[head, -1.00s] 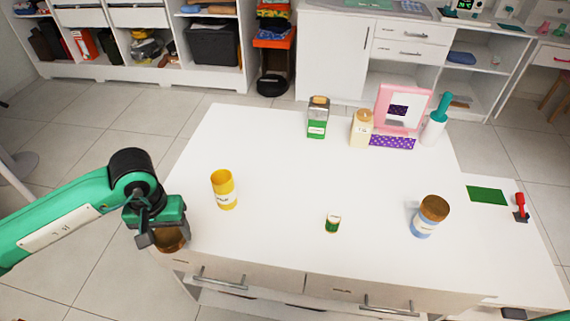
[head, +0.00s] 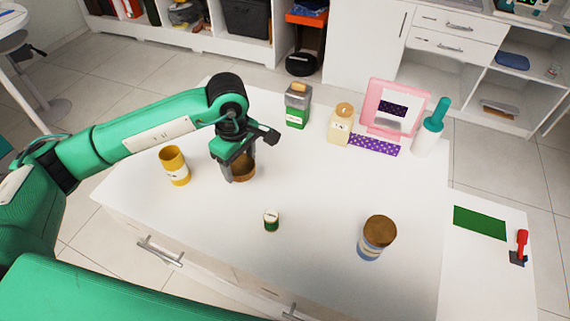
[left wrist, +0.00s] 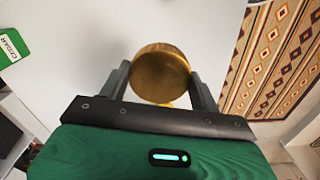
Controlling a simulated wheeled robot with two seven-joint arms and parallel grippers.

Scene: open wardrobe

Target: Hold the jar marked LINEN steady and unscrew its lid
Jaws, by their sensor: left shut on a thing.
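My left gripper (head: 238,160) is shut on a brown, round, lid-like piece (head: 243,170) above the left part of the table. In the left wrist view the same piece (left wrist: 161,73) shows its golden face between both fingers. A bit of yellow shows at its lower edge; I cannot tell what it belongs to. A yellow jar (head: 174,167) stands left of the gripper, apart from it. A blue-labelled jar with a brown lid (head: 376,236) stands at the right front. A cream jar (head: 340,125) stands at the back. No head-view label reads clearly as LINEN. My right gripper is not in view.
A green-labelled jar (head: 297,107), a pink-framed mirror (head: 400,108) and a teal-topped bottle (head: 431,128) line the back. A small green-and-white container (head: 271,220) stands at centre front. A green mat (head: 480,223) and a red-handled tool (head: 520,246) lie right. Mid-table is mostly clear.

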